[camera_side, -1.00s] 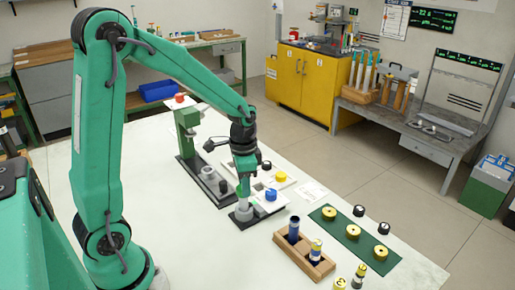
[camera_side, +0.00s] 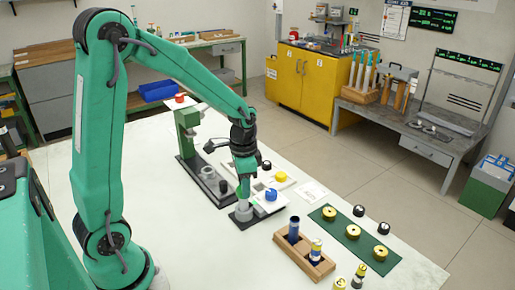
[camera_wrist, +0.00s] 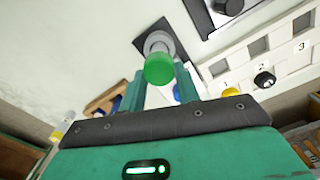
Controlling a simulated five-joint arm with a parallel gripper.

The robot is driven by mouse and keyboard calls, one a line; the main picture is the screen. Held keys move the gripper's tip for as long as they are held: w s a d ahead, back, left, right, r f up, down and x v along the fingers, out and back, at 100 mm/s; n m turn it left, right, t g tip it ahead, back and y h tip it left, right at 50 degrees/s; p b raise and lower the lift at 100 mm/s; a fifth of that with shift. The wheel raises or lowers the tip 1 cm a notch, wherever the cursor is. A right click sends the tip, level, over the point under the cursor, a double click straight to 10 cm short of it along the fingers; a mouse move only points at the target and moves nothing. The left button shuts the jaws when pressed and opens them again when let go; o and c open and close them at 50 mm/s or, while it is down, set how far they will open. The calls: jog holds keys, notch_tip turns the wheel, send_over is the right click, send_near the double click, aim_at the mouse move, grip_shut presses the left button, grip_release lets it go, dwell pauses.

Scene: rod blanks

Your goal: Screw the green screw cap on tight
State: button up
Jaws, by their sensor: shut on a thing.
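The green screw cap (camera_wrist: 159,69) shows in the wrist view as a bright green round cap at the top of a grey upright part (camera_wrist: 158,42). My gripper (camera_wrist: 158,77) has one finger on each side of the cap and is shut on it. In the side view my gripper (camera_side: 243,191) points down over the grey holder (camera_side: 243,214) on its dark base plate.
A white tray holds a blue cap (camera_side: 271,195), a yellow cap (camera_side: 281,177) and a black cap (camera_side: 266,165), close right of my gripper. A green press (camera_side: 188,130) stands behind left. A wooden rack (camera_side: 305,258) and a green mat (camera_side: 372,254) lie at the front right.

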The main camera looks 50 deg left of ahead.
jog(key=shift+f, duration=0.25)
jog(key=shift+c, duration=0.3)
jog(key=o, duration=1.4)
jog(key=shift+r, duration=0.1)
jog(key=shift+r, duration=0.2)
jog(key=shift+r, duration=3.85)
